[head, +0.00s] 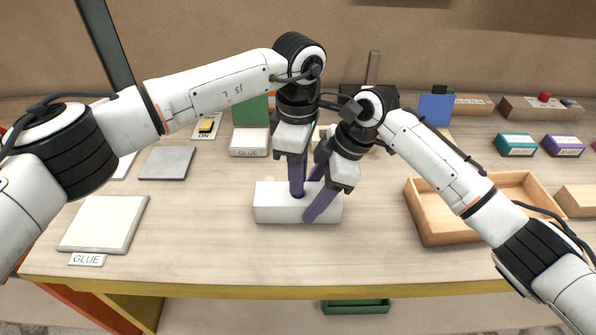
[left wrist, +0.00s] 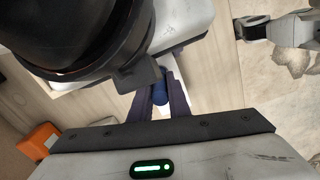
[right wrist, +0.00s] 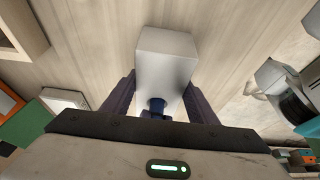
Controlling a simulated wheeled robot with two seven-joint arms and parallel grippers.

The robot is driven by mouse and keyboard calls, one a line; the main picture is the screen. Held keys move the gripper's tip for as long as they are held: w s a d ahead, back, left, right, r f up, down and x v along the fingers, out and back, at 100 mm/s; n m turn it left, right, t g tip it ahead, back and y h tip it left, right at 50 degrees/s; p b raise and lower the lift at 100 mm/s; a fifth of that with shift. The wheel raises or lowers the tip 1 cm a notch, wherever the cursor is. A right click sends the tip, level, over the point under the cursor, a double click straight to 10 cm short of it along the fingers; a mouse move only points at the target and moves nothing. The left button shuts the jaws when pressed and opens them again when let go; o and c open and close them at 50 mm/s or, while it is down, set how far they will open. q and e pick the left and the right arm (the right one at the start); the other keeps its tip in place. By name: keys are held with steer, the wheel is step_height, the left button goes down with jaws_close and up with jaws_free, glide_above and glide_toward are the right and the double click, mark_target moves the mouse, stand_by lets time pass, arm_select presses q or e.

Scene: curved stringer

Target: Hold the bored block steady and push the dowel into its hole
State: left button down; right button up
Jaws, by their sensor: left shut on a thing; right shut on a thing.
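The white bored block (head: 270,204) lies on the bench in the middle of the head view. My right gripper (head: 317,208) is shut on it, with its purple fingers along the block's sides; the right wrist view shows the block (right wrist: 166,62) between them. My left gripper (head: 297,192) points down at the block's top and is shut on the blue dowel (left wrist: 160,100). In the right wrist view the dark blue dowel (right wrist: 157,105) meets the block's face at the hole. How deep it sits cannot be told, as the fingers hide much of it.
An open wooden tray (head: 425,232) stands at the right, and several small boxes stand behind it. A white glue box (head: 249,141) is behind the block. A pale square panel (head: 105,222) and a grey pad (head: 167,162) lie at the left. The bench front is clear.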

arm_select(q)
steer(key=shift+f, duration=1)
steer(key=c, duration=1.6)
jaws_free()
step_height(320, 180, up, 12)
steer(key=shift+r, duration=0.15)
arm_select(e)
steer(key=o, duration=1.6)
